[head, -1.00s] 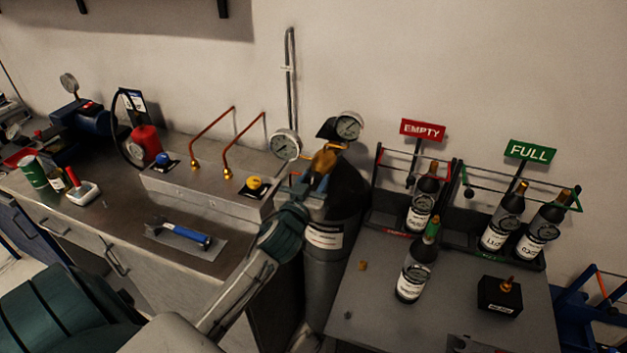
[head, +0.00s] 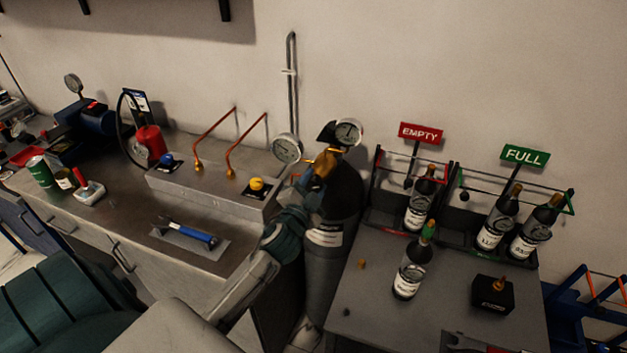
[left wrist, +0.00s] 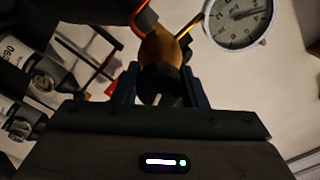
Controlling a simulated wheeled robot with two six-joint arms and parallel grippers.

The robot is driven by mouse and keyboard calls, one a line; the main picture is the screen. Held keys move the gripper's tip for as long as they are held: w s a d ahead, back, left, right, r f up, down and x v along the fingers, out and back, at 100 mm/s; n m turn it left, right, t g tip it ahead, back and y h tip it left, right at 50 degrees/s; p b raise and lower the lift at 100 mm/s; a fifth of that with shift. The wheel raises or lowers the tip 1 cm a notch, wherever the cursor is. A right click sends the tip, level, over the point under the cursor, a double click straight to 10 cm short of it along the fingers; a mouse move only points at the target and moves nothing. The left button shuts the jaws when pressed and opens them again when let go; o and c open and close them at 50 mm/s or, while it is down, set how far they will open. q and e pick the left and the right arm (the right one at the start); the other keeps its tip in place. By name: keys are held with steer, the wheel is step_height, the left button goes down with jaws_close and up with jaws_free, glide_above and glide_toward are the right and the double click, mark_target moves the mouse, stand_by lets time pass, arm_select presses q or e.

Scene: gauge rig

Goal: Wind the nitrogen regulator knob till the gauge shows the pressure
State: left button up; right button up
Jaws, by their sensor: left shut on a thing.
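The regulator (head: 322,168) is a brass body on top of a dark, tall gas cylinder (head: 335,208). It carries two round white-faced gauges, one at left (head: 286,149) and one at upper right (head: 348,132). My left gripper (head: 303,190) is at the regulator's front. In the left wrist view, the dark round knob (left wrist: 160,80) sits between the two fingers of the left gripper (left wrist: 160,92), which is shut on it. The brass body (left wrist: 163,46) is just beyond, and a gauge (left wrist: 238,18) shows partly cut off; its exact reading is too small to tell. My right gripper is out of view.
A bench with a metal manifold box (head: 215,190), copper pipes and a blue-handled tool (head: 190,232) is left of the cylinder. A grey table (head: 385,310) with bottles, a black block (head: 490,293) and EMPTY and FULL racks stands at right.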

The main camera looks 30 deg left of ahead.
arm_select(q)
steer(key=m+p, duration=0.2)
steer(key=m, duration=0.2)
steer(key=shift+m, duration=0.4)
stand_by(0.4)
steer(key=o, duration=1)
steer(key=shift+c, duration=0.2)
steer(key=shift+s+d+f, duration=0.1)
steer(key=shift+s, duration=0.3)
steer(key=b+v, duration=0.4)
steer(key=v, duration=0.6)
